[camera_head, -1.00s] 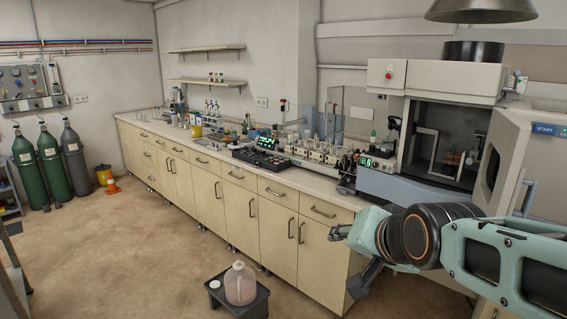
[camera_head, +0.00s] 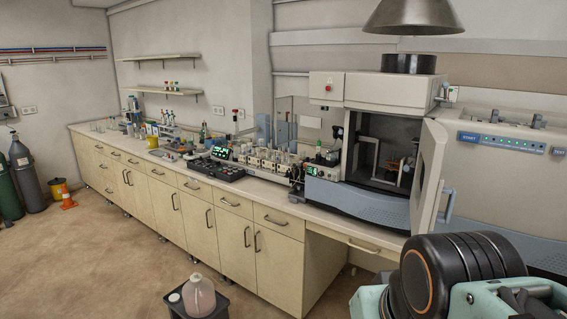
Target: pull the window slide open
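The plasma spectrometer (camera_head: 372,92) stands on the right end of the bench, with a pale upper housing and a blue-grey base. Its hinged door (camera_head: 428,178) stands open to the right, with a blue handle (camera_head: 448,205) on its outer side. Inside the dark chamber is a light upright frame (camera_head: 377,155), with small orange-brown parts beside it. I cannot tell which part is the window slide or whether it is open. My arm is at the lower right, below and in front of the door. My gripper is not visible.
The long bench (camera_head: 240,192) left of the spectrometer carries glassware and small instruments. A control panel (camera_head: 505,142) is right of the door.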

